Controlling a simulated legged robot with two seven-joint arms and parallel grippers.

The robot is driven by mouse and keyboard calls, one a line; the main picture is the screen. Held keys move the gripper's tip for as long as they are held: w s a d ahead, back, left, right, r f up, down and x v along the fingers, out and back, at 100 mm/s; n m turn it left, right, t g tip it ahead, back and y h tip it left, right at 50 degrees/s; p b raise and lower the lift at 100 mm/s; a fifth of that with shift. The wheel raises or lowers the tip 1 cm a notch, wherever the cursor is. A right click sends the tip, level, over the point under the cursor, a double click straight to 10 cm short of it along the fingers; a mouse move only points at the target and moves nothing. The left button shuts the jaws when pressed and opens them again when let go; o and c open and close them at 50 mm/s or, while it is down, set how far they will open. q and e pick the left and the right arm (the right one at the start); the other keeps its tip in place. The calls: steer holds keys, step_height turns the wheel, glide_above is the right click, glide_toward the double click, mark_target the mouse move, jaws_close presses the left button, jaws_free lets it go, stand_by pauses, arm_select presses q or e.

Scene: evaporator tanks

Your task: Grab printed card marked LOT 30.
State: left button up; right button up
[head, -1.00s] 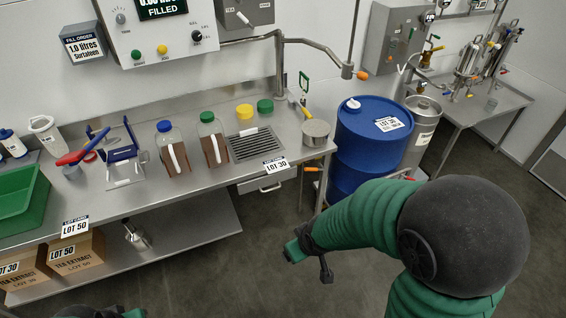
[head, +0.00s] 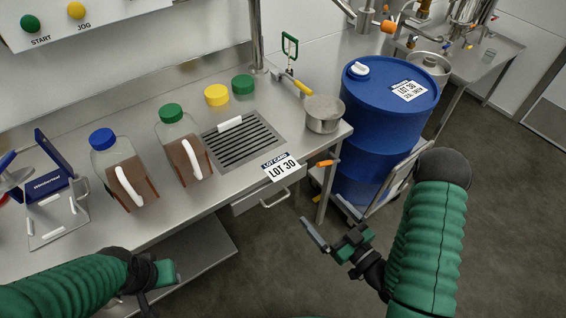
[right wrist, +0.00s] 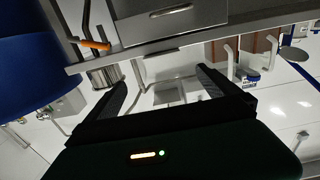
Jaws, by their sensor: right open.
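The printed card marked LOT 30 (head: 281,167) sits at the front edge of the steel counter in the head view, with part of it overhanging. My right gripper (head: 333,238) is open and empty, in front of and below the counter edge, to the right of the card and apart from it. In the right wrist view its two fingers (right wrist: 163,88) are spread; I cannot make out the card there. My left gripper (head: 160,284) is at the lower left, in front of the counter; its finger gap is unclear.
A blue drum (head: 383,130) with its own LOT 30 label stands right of the counter. A steel pot (head: 324,115) and drain grille (head: 240,140) are behind the card. Two brown-filled bottles (head: 125,178) stand left. A drawer handle (head: 275,199) juts out below the card.

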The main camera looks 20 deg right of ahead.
steer(key=b, duration=0.7)
glide_toward(283, 166)
steer(key=b+x, duration=0.1)
steer(key=x, duration=0.4)
steer(key=shift+w+a+f, duration=0.2)
steer(key=shift+w+a, duration=0.1)
steer(key=shift+a+r, duration=0.1)
steer(key=shift+a, duration=0.05)
steer(key=shift+c, duration=0.8)
steer(key=c, duration=0.9)
